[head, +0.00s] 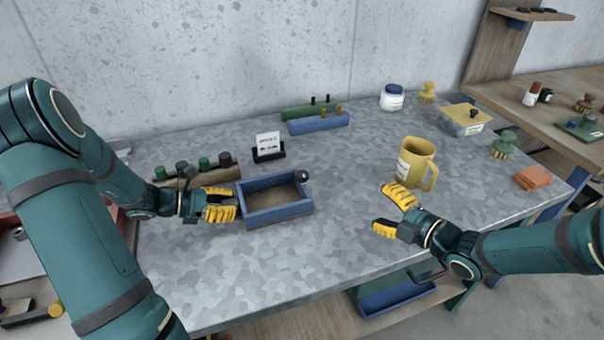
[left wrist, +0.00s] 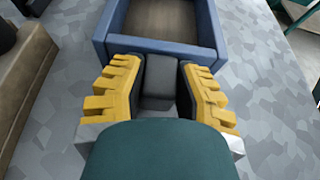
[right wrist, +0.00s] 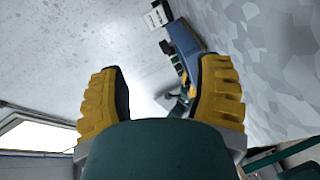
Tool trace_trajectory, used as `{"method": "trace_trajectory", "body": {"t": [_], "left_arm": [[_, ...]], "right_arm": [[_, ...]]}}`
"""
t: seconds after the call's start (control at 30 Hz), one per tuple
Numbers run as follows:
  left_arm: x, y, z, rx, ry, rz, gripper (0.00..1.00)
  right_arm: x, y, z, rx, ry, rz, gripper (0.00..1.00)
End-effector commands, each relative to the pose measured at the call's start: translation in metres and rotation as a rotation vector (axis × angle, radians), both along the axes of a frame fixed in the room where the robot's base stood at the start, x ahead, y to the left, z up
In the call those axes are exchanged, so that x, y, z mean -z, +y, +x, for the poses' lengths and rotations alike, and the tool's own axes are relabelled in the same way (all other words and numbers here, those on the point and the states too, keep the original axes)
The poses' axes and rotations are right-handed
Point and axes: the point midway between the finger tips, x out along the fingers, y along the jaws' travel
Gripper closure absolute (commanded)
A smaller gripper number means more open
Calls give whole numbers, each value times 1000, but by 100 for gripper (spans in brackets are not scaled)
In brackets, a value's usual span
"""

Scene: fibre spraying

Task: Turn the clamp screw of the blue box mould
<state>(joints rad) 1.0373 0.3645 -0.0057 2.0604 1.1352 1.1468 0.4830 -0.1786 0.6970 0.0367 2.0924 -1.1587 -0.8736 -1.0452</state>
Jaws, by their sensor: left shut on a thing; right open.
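The blue box mould (head: 276,218) is an open rectangular tray with blue walls and a brown floor, on the grey table. A round dark knob (head: 302,176), which looks like its clamp screw, is at its back right corner. My left gripper (head: 236,204) is at the mould's left end, shut on a dark block-like part against the blue end wall (left wrist: 140,44). My right gripper (head: 384,208) is open and empty, above the table to the right of the mould and apart from it. Blue walls show between its fingers in the right wrist view (right wrist: 184,42).
A yellow mug (head: 415,160) stands behind my right gripper. A rack with dark and green knobs (head: 195,168) is behind my left gripper. A small card stand (head: 268,148) and long green and blue moulds (head: 318,123) are farther back. Table between mould and right gripper is clear.

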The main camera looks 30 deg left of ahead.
Motion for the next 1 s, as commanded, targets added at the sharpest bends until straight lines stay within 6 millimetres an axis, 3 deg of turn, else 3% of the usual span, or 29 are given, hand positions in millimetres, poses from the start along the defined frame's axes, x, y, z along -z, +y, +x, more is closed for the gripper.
{"method": "trace_trajectory", "body": {"t": [0.3,0.53,0.73,1.0], "left_arm": [[1,0,0,0,3,0,100],[1,0,0,-1,3,0,100],[1,0,0,-1,3,1,100],[2,0,-1,-1,3,1,100]], "right_arm": [[-26,66,14,-462,-956,-265,35],[-33,95,21,-717,-1537,-377,35],[-34,105,24,-824,-1781,-413,35],[-25,129,22,-843,-1820,-415,35]]}}
